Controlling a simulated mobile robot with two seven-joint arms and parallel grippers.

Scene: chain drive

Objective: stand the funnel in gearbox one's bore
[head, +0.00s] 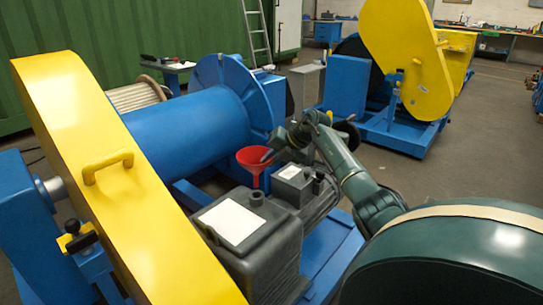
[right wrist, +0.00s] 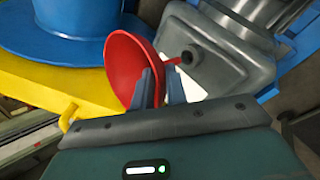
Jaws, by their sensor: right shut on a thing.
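The red funnel (head: 253,160) is upright, bowl up and stem down, just above the dark grey gearbox (head: 262,243). My right gripper (head: 270,154) is shut on the funnel at its right side. In the right wrist view the funnel's bowl (right wrist: 128,70) is beside the fingers of my right gripper (right wrist: 162,78), and its stem points at the round bore collar (right wrist: 190,57). The bore collar (head: 257,197) stands on the gearbox top, right under the stem. I cannot tell whether the stem tip touches or enters it. My left gripper is not in view.
A white label (head: 231,222) lies on the gearbox top. A grey motor with a labelled box (head: 292,180) stands close behind. A yellow guard (head: 125,185) and blue drum (head: 195,128) are at left. A second blue-and-yellow machine (head: 405,60) stands at the back right.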

